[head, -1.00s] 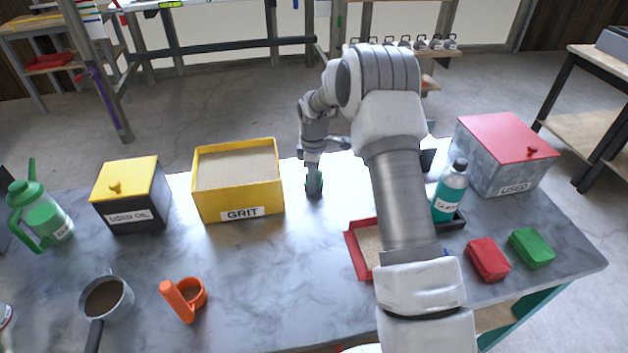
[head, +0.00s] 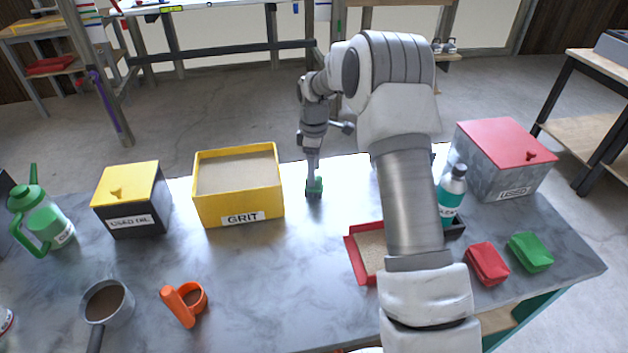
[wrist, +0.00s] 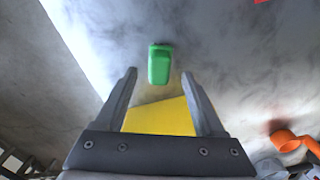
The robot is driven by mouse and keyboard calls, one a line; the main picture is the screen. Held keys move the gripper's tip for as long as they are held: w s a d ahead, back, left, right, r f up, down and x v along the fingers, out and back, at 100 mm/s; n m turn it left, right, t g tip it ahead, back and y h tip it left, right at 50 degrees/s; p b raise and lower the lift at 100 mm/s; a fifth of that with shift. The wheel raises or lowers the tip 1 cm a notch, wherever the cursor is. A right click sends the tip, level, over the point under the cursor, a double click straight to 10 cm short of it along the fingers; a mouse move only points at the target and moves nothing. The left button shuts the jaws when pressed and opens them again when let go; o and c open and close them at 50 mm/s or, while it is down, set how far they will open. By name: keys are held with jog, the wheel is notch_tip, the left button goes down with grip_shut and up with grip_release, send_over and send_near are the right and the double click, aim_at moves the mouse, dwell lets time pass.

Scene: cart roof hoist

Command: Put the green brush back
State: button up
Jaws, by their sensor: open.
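The green brush (head: 315,188) stands on the grey table near its far edge, just right of the yellow GRIT box (head: 238,205). In the wrist view the brush (wrist: 160,64) shows as a green block beyond my fingertips, apart from both fingers. My gripper (head: 313,172) points down close above the brush. In the wrist view my gripper (wrist: 158,75) is open, with nothing held between its fingers.
A yellow-and-black USED OIL box (head: 137,215) and a green can (head: 42,222) stand left. A red tray (head: 357,258), teal bottle (head: 451,195) and red-lidded USED bin (head: 505,165) are right.

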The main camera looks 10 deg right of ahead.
notch_tip(320, 180, up, 6)
jog(key=shift+r, duration=0.1)
jog(key=s+r+m+t, duration=0.3)
jog(key=s+r+m, duration=0.3)
jog(key=s+r, duration=1)
jog(key=s+r+m+t, duration=0.2)
jog(key=s+m, duration=0.5)
jog(key=s, duration=1.2)
jog(key=shift+s+m+t, duration=0.3)
jog(key=shift+s, duration=0.05)
notch_tip(320, 180, up, 5)
jog(key=p, duration=0.5)
